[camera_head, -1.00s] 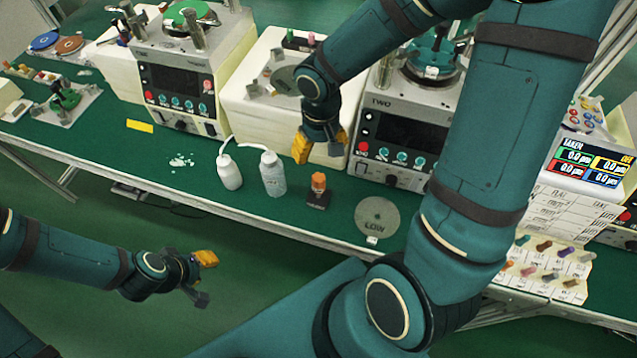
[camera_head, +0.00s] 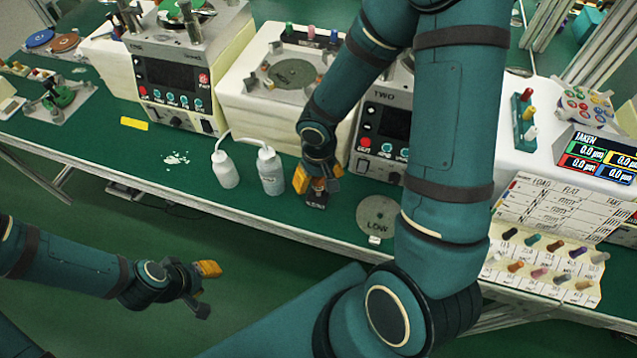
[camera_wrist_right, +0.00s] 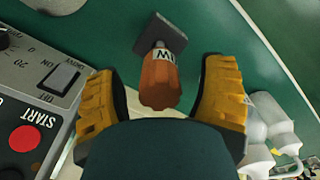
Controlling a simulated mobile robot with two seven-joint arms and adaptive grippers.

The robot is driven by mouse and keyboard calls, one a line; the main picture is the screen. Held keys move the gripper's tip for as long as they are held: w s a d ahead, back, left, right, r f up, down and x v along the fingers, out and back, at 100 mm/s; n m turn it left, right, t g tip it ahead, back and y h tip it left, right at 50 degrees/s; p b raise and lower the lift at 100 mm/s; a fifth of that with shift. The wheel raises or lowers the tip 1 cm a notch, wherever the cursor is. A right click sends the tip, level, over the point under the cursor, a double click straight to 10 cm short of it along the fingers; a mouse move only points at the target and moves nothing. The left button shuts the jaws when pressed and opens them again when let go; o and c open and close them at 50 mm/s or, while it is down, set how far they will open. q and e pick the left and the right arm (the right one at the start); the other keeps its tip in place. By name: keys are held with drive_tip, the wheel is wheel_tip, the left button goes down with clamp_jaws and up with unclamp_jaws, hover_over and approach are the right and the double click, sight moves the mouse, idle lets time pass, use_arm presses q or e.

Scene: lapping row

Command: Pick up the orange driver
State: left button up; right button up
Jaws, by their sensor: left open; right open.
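The orange driver (camera_wrist_right: 159,80) stands between the two yellow fingers of my right gripper (camera_wrist_right: 160,97) in the right wrist view. A gap shows on each side of it, so the fingers are around it and not clearly touching. Its dark base plate (camera_wrist_right: 170,36) rests on the green bench. In the head view my right gripper (camera_head: 317,184) hides most of the driver, and the dark base (camera_head: 316,202) shows below the fingers. My right gripper is open. My left gripper (camera_head: 205,286) is open and empty, in front of the bench and away from the driver.
Two white bottles, one with a bent spout (camera_head: 225,168) and one beside it (camera_head: 270,172), stand just left of my right gripper. A round grey LOW plate (camera_head: 378,216) lies to the right. The machine marked TWO (camera_head: 384,134) stands behind.

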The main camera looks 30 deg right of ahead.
drive_tip(key=shift+f, duration=0.25)
clamp_jaws()
drive_tip(key=shift+r, duration=0.1)
wheel_tip(320, 180, up, 10)
drive_tip(key=p, duration=0.3)
